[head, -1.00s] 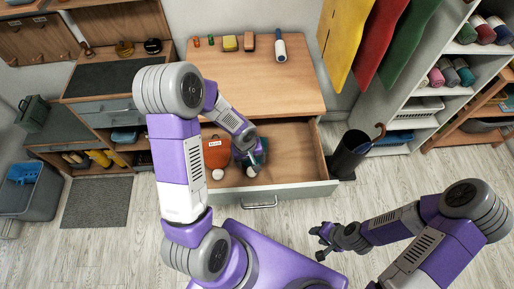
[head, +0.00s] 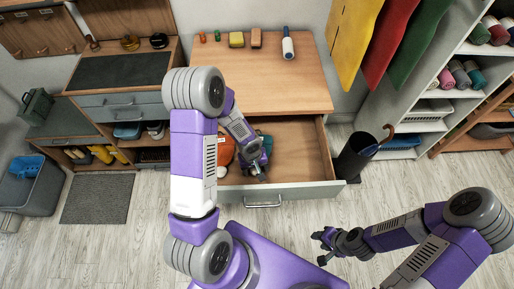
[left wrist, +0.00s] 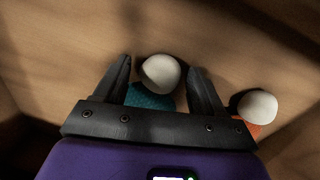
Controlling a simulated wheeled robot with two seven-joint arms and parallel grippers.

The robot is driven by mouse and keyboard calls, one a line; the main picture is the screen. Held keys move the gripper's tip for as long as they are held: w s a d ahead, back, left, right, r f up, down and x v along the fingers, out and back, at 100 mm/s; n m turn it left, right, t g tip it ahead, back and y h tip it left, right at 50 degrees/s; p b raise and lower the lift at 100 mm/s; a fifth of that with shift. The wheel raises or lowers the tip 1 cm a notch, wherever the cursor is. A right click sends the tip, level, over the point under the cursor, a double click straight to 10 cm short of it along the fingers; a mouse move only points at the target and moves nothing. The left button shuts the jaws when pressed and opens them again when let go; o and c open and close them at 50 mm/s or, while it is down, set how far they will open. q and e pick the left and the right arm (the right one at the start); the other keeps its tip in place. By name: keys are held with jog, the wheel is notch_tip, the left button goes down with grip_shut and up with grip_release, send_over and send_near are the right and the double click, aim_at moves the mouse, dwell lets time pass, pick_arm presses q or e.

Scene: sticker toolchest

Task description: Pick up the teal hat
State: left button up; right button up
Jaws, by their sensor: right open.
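The teal hat (head: 266,142) lies in the open drawer, mostly hidden by my left gripper (head: 258,172) in the head view. In the left wrist view its teal knit (left wrist: 150,97) shows behind a white pompom (left wrist: 160,74). My left gripper (left wrist: 161,75) is open, with a finger on each side of the pompom and gaps visible between. An orange hat (head: 225,150) lies to the left in the drawer; its own white pompom (left wrist: 257,106) shows right of the fingers in the wrist view. My right gripper (head: 324,247) is open and empty above the floor.
The drawer front (head: 290,191) and side walls surround the hats; the drawer's right part is bare. The wooden top (head: 262,85) above holds several small items along its back. A dark umbrella stand (head: 356,158) stands just right of the drawer.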

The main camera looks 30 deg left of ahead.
pick_arm(q)
jog(key=c, duration=0.9)
